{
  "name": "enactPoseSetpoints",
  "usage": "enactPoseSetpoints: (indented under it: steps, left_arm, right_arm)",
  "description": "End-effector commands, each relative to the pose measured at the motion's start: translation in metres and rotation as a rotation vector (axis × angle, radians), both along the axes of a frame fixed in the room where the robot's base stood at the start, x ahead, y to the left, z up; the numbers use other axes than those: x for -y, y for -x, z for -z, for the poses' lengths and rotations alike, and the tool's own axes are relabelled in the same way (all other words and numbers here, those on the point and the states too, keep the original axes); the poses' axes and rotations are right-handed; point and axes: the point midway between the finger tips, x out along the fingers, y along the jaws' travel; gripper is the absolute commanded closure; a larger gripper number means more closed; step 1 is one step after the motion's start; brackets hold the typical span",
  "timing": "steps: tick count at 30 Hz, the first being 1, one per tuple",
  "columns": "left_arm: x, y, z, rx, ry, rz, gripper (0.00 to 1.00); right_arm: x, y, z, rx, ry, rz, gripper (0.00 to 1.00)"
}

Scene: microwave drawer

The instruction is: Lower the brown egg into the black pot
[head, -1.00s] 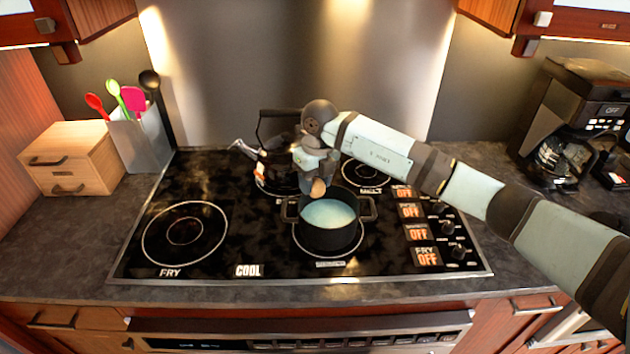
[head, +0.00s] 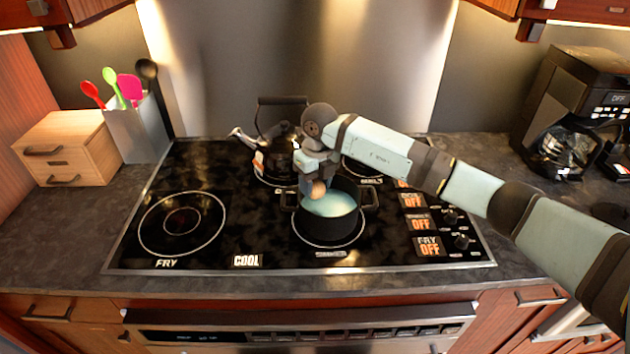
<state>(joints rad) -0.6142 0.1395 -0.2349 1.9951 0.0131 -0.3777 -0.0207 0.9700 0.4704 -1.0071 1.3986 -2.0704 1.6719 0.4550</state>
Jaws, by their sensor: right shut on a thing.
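The black pot (head: 329,229) stands on the front right burner, with pale bluish liquid inside. My right gripper (head: 316,187) points down over the pot's back left part. It is shut on the brown egg (head: 317,190), whose lower part shows below the fingers against the liquid. I cannot tell whether the egg touches the liquid. The fingers are small and partly hidden by the wrist. My left gripper is not in view.
A black kettle (head: 279,160) stands on the back burner, just behind and left of my right gripper. The front left burner (head: 182,224) is empty. A utensil holder (head: 136,133), a wooden drawer box (head: 67,148) and a coffee maker (head: 572,112) stand beside the cooktop.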

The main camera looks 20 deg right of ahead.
Motion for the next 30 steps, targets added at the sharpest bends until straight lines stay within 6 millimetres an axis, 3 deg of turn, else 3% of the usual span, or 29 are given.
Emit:
enactPoseSetpoints:
  steps: [18,30]
  left_arm:
    - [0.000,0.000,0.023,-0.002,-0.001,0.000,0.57]
    - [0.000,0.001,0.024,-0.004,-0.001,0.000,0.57]
  right_arm:
    - [0.000,0.000,0.033,-0.001,0.000,0.000,0.64]
    - [-0.001,0.000,0.034,0.000,0.000,-0.001,0.64]
